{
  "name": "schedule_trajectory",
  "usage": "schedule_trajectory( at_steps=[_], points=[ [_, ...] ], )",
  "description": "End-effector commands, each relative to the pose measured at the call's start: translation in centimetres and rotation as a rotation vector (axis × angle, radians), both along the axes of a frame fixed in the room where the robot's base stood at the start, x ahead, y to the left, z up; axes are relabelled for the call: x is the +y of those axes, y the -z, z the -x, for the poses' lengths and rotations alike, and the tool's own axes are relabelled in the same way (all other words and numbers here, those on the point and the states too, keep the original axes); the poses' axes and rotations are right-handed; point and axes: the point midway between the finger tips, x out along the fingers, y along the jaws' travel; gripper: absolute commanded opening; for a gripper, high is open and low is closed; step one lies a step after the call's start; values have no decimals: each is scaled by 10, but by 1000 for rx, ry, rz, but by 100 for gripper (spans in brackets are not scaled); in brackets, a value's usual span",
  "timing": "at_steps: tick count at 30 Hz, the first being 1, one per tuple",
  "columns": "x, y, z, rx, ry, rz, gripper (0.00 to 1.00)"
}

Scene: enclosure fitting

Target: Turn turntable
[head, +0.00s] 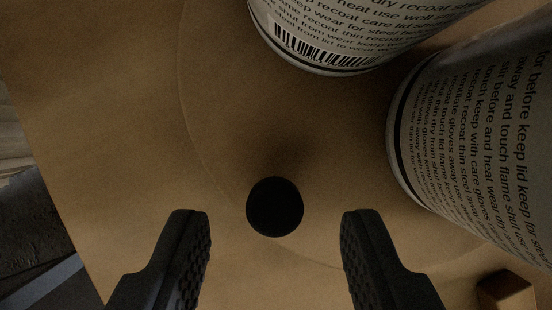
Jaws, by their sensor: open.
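The turntable (225,110) is a flat tan disc, its faint curved rim showing at the left and along the bottom. A round black knob (274,207) stands near its lower left edge. Two white cans with printed text stand on the disc: one can (335,40) at the top with a barcode, another can (470,140) at the right. My gripper (275,225) is open, with one black finger on each side of the knob in the picture. Neither finger appears to touch it; the height gap is hard to tell. The far side of the disc is out of frame.
The turntable sits on a tan board (90,120) of similar colour, whose edge runs down the left. A small brown block (505,291) is at the lower right. Dark and grey objects lie beyond the board at the lower left.

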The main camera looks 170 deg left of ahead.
Motion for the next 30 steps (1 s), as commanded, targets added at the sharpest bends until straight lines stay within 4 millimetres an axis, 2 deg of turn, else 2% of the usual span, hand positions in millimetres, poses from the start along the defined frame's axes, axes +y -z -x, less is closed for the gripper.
schedule_trajectory(
  at_steps=[6, 16, 17, 21, 26, 30],
  points=[
    [0, 15, -7, -2, -2, 0, 41],
    [0, 18, -8, -2, -3, -1, 41],
    [0, 18, -8, -2, -3, -1, 38],
    [0, 18, -8, -2, -3, -1, 0],
    [-1, 18, -8, -2, 1, 0, 0],
    [-14, 19, -10, -2, 50, 3, 0]
  ],
)
